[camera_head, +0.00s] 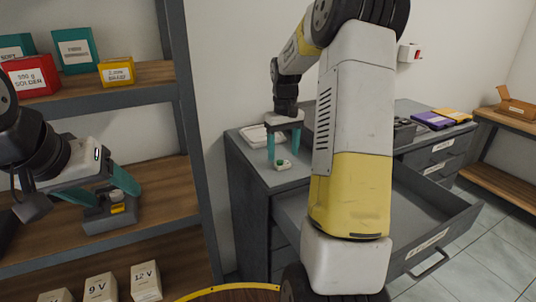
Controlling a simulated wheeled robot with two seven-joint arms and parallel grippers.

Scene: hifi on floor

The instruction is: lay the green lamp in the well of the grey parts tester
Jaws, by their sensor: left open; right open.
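The green lamp (281,162), a small pale piece with a green top, lies on the grey cabinet top. My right gripper (284,152) is open just above it, its teal fingers pointing down; I cannot tell whether they are level with the lamp. The grey parts tester (108,219), with a yellow label, stands on the middle shelf at the left. My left gripper (116,190) is open at the tester, its teal fingers reaching over it. A small pale round piece (116,196) shows between these fingers, at the tester's top; the well itself is partly hidden.
A white tray (258,136) sits behind the lamp on the cabinet (262,178). An open drawer (420,212) juts out at the right, partly behind my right arm. Red, teal and yellow boxes fill the upper shelf; white voltage boxes (102,288) stand below.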

